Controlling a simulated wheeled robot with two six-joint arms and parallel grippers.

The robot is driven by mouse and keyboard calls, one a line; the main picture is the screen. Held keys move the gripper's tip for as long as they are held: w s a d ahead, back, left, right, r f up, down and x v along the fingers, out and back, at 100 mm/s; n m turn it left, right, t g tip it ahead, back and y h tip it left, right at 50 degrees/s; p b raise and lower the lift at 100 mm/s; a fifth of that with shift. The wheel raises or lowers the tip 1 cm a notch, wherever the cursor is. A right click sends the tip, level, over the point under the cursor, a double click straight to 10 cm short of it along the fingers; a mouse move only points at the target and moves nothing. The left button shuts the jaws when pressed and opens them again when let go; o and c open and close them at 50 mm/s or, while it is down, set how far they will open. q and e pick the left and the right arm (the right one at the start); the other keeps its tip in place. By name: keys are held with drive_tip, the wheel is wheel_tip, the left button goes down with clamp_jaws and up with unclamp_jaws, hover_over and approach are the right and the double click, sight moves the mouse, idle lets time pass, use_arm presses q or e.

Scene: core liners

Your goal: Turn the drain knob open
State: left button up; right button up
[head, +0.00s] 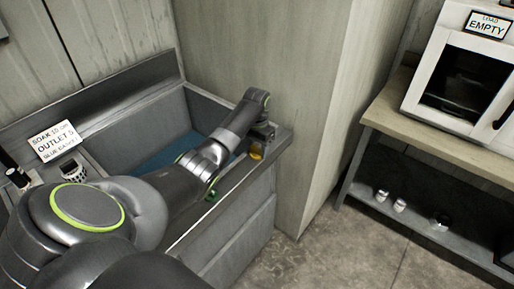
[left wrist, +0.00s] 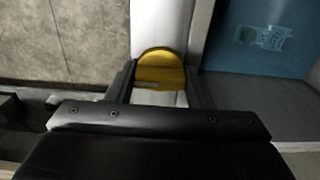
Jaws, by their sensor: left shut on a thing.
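The yellow drain knob (left wrist: 160,72) is on the pale rim of the sink, between the two fingers of my left gripper (left wrist: 161,86). The fingers are shut on it from both sides. A pale slot or mark shows on its lower part. In the head view the knob (head: 256,154) is a small yellow patch at the right end of the sink, just below my left gripper (head: 262,134). The grey sink (head: 205,107) holds blue liquid (head: 168,154). My right gripper is not in view.
A sign reading "SOAK", "OUTLET 5" and "BLUE BASKET" (head: 55,141) stands at the sink's left. A wall panel (head: 285,80) rises close behind the sink. A white oven-like unit (head: 425,75) labelled "LOAD EMPTY" stands on a bench at right. The floor between is clear.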

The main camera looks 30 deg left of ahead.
use_arm(q)
drive_tip(key=shift+o, duration=0.2)
drive_tip(key=shift+r+n+p, duration=0.25)
drive_tip(key=shift+n+p, duration=0.35)
drive_tip(key=shift+p, duration=0.3)
drive_tip(key=n+p, duration=0.3)
drive_tip(key=shift+r, duration=0.1)
drive_tip(key=n+p, duration=0.3)
drive_tip(key=n, duration=0.1)
drive_tip(key=shift+n, duration=0.4)
drive_tip(key=n+p, duration=0.2)
drive_tip(key=n, duration=0.2)
drive_tip(key=shift+w+n, duration=0.1)
drive_tip(key=shift+n, duration=0.2)
drive_tip(key=shift+f+n+p, duration=0.2)
drive_tip(key=shift+n+p, duration=0.6)
drive_tip(key=shift+n, duration=1.4)
drive_tip(key=shift+a, duration=0.1)
drive_tip(key=o, duration=1)
drive_tip(key=shift+c, duration=0.2)
